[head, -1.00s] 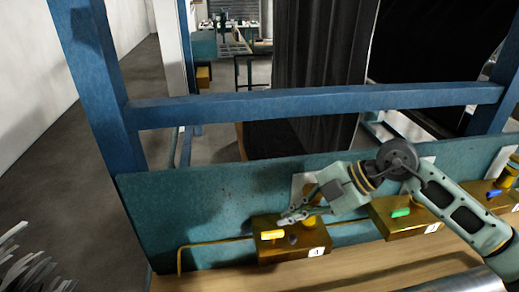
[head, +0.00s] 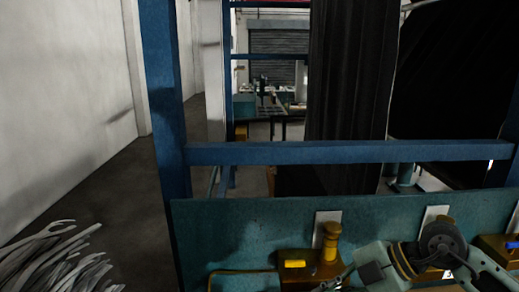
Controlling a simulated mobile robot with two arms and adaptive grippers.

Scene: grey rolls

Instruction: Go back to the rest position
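My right arm comes in from the lower right in the head view. Its gripper (head: 332,286) is at the bottom edge, partly cut off, just in front of the brass-coloured box (head: 318,268) with the yellow lever (head: 294,264). I cannot tell whether its fingers are open or shut, or whether they touch the box. The yellow lever lies sideways, and a yellow knob (head: 331,236) rises behind it. My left gripper is not in view.
A teal panel (head: 240,222) stands behind the boxes, below a blue crossbar (head: 270,153) and post (head: 165,90). Another box with a blue lever (head: 513,245) is at the right edge. Grey tangled pieces (head: 60,260) lie lower left. Dark curtains (head: 348,90) hang behind.

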